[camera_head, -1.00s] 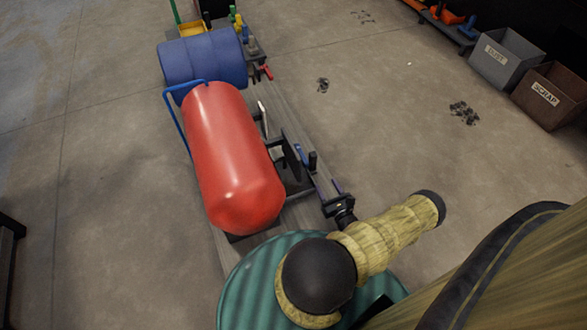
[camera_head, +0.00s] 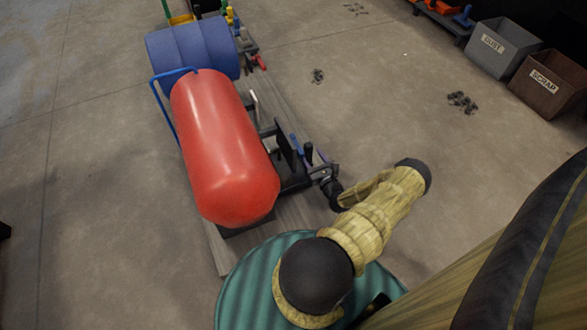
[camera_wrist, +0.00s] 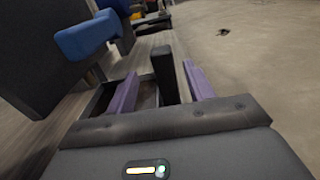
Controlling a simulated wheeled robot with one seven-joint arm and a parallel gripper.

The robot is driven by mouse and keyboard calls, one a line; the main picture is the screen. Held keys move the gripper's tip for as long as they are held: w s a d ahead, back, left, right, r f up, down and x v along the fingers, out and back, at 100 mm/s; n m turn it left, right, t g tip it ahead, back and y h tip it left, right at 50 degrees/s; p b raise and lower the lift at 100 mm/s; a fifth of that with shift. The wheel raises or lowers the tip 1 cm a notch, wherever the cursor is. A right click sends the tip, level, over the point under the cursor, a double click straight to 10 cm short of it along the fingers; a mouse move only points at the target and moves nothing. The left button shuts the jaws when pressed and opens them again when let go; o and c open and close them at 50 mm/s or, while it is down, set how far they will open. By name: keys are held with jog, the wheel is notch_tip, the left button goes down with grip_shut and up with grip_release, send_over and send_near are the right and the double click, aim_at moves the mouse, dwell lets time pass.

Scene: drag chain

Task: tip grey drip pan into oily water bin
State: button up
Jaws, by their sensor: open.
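A grey open tray, which looks like the drip pan (camera_wrist: 97,103), lies low ahead of my gripper in the wrist view. A black upright post (camera_wrist: 163,66) stands at it, between my two purple fingers; I cannot tell whether they touch it. My gripper (camera_wrist: 159,70) is open around this post. In the head view my gripper (camera_head: 320,162) is beside the black post (camera_head: 308,153), to the right of the red tank. The pan is mostly hidden there by the dark fittings. I see no bin marked for oily water.
A blue-ended lever (camera_wrist: 88,38) is close at left of my fingers. Bins marked DUST (camera_head: 495,65) and SCRAP (camera_head: 548,92) stand far right. The floor between is mostly clear.

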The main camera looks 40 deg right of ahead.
aim_at(307, 144)
jog(key=shift+x, duration=0.85)
jog(key=shift+w+d+f+b, duration=0.1)
jog(key=shift+w+d+b, duration=0.25)
jog(key=shift+b, duration=0.5)
jog(key=b+x, duration=0.3)
jog(key=shift+w, duration=0.35)
jog(key=shift+w+d+r, duration=0.2)
jog(key=shift+w+r, duration=0.05)
jog(key=shift+r, duration=0.15)
jog(key=shift+a, duration=0.1)
jog(key=shift+c, duration=0.2)
jog(key=shift+s, duration=0.1)
grip_shut()
